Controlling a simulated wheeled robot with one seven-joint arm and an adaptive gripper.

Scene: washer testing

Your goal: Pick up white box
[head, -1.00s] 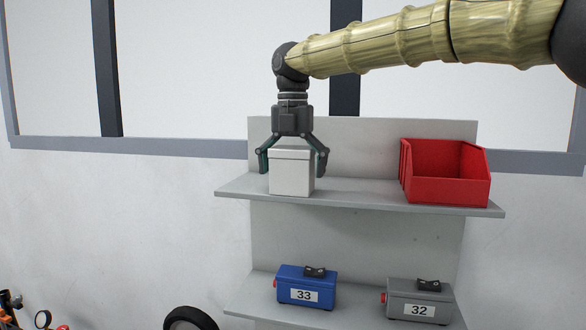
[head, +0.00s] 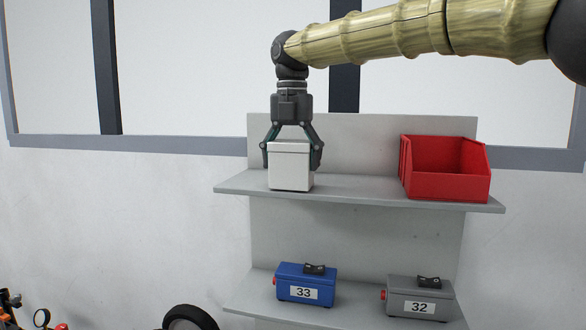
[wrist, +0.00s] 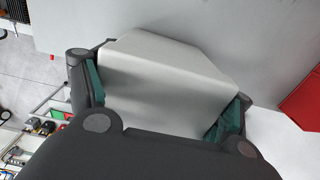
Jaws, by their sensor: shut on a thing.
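The white box (head: 290,168) is upright at the left part of the upper grey shelf (head: 345,192) in the head view. My gripper (head: 291,158) points down over it and is shut on it, one finger at its left side and one at its right. In the wrist view the white box (wrist: 160,85) fills the space between the green-padded fingers (wrist: 165,110). I cannot tell whether its base is touching the shelf or slightly above it.
A red bin (head: 445,170) stands on the same shelf to the right, with free shelf between it and the box. On the lower shelf are a blue case marked 33 (head: 306,284) and a grey case marked 32 (head: 419,298). The back panel (head: 400,125) rises behind.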

